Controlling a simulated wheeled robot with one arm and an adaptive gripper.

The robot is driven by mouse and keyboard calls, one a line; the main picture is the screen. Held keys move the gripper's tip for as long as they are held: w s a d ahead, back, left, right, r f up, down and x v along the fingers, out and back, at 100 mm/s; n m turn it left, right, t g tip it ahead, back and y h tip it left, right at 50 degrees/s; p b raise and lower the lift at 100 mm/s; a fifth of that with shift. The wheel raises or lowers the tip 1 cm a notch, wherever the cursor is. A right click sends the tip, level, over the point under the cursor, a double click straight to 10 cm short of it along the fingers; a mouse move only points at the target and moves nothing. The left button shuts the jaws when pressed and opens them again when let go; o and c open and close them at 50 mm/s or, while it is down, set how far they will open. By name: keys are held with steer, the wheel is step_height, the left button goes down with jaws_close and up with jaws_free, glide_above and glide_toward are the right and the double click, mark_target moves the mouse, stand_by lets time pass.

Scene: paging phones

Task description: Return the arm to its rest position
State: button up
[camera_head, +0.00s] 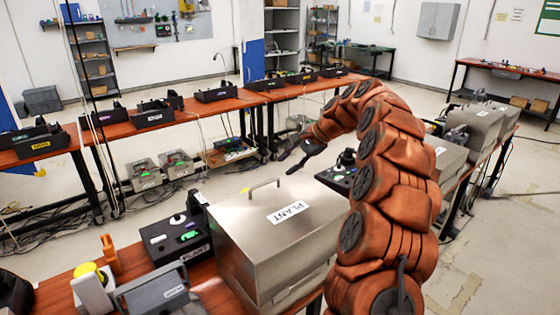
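My orange-brown arm rises at the right of the head view and arches over to the left. My gripper (286,165) is at its end, in the air above the far side of a metal box marked PLANT (265,240). Its two dark fingers look spread apart, with nothing visible between them. The gripper appears clear of the box's top handle (265,184). My arm hides the right part of the box and some of the table behind it.
A black device (172,240) with a green light stands left of the box. A grey device (152,292) and a yellow button unit (90,280) stand in front. More metal boxes (474,125) line up at right. Wooden tables (215,106) with black devices stand behind, beyond open floor.

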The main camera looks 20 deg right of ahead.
steer(key=s+a+r+n+g+h, duration=0.1)
steer(key=s+a+n+g, duration=0.5)
steer(key=s+a, duration=1.3)
steer(key=s+f+n+h, duration=0.2)
steer(key=s+f+n, duration=0.2)
steer(key=s, duration=1)
steer(key=s+d+f+n+g+h, duration=0.1)
steer(key=s+f+n+h, duration=0.2)
steer(key=s, duration=1.1)
step_height(320, 180, down, 2)
steer(key=shift+s+d+f+n, duration=0.1)
steer(key=shift+s+d+n, duration=0.2)
steer(key=shift+n, duration=0.2)
